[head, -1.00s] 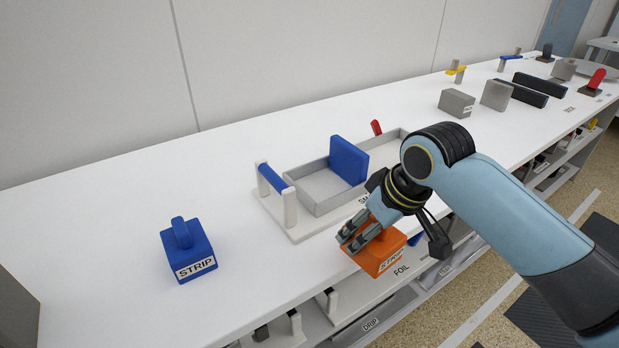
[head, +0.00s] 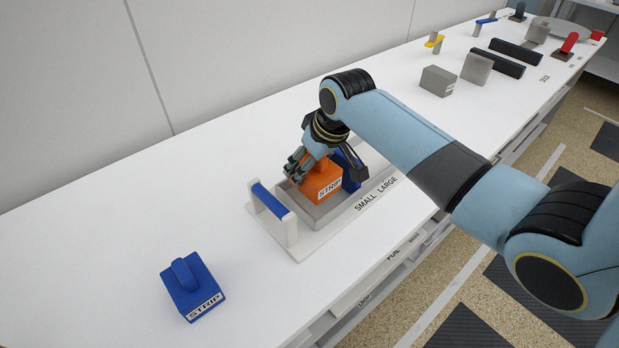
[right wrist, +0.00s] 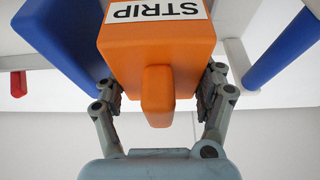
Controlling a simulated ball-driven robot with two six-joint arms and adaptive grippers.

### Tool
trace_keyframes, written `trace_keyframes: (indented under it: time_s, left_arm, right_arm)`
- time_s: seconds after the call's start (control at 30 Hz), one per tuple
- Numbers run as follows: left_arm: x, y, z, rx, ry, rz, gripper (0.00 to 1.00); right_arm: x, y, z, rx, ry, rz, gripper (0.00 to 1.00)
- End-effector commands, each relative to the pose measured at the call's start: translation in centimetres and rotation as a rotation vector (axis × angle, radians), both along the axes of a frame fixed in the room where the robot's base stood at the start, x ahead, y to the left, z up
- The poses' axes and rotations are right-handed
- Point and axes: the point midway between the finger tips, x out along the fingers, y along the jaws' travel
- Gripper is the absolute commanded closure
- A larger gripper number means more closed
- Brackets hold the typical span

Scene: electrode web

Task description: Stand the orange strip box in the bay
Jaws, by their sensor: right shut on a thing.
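The orange strip box (head: 322,184) with its white STRIP label is in my right gripper (head: 298,166), over the near left bay of the grey tray (head: 310,224). In the right wrist view the fingers (right wrist: 160,105) are shut on the handle side of the orange box (right wrist: 160,52), one on each side. I cannot tell whether the box touches the bay floor. My left gripper is not in view.
A blue STRIP box (head: 190,287) stands alone at the front left of the table. A white-posted blue bar (head: 269,201) rises at the tray's left end. Grey blocks (head: 438,81) and dark bars stand farther right. The table's left middle is clear.

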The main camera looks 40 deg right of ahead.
Motion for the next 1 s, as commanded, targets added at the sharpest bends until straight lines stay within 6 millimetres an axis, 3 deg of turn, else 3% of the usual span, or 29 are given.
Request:
trace_keyframes:
  time_s: [0.17,0.3,0.47,0.67,0.7,0.9,1.0]
  left_arm:
    - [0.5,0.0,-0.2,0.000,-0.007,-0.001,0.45]
    - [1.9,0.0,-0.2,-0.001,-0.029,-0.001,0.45]
    - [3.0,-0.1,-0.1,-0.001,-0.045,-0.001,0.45]
    - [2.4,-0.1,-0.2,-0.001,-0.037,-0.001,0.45]
    - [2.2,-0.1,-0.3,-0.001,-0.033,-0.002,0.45]
    - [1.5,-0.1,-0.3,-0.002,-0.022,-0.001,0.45]
    - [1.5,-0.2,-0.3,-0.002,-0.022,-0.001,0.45]
  right_arm:
    - [-0.1,0.0,-2.7,0.001,0.003,-0.001,0.62]
    - [0.0,0.0,-4.2,0.000,0.000,0.000,0.62]
    - [0.0,0.0,-4.2,0.000,-0.001,0.001,0.62]
    - [0.0,0.0,-4.5,0.000,0.000,0.000,0.62]
    - [0.0,0.0,-4.6,0.000,0.000,0.000,0.28]
    - [0.0,0.0,-4.5,0.001,0.000,0.000,0.04]
    - [0.0,0.0,-4.5,0.001,-0.001,0.000,0.04]
